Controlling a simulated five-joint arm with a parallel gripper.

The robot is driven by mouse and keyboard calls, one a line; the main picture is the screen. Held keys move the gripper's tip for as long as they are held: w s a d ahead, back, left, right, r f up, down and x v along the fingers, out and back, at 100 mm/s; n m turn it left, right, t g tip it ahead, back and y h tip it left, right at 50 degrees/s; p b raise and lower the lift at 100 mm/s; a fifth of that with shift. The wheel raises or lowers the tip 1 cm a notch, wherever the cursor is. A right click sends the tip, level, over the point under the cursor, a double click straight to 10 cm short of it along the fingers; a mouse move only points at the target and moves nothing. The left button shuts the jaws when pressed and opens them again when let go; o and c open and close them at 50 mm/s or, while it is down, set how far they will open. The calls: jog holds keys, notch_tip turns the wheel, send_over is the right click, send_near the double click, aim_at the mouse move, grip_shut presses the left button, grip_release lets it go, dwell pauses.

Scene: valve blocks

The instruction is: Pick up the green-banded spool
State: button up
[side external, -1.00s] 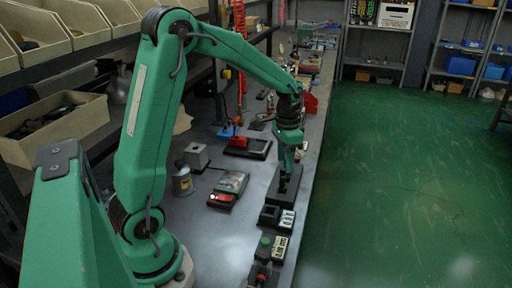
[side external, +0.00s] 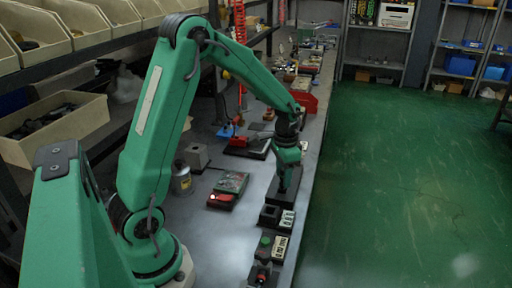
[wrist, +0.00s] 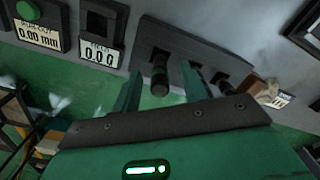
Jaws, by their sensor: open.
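A dark spool (wrist: 160,78) stands up from a long black block (wrist: 185,55) in the wrist view. Its band is too dark for me to be sure of its colour. My gripper (wrist: 161,72) is open, with one green finger on each side of the spool and a visible gap to each. In the side external view my gripper (side external: 283,187) points down at the black block (side external: 286,198) near the bench's right edge. The spool cannot be made out there, hidden by the gripper.
Beside the block are a small black box with a white number card (side external: 287,219) and a green-button unit (side external: 265,241) with its card. The bench drops to green floor on the right.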

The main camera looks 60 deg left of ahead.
jog(key=shift+f, duration=1.15)
grip_shut()
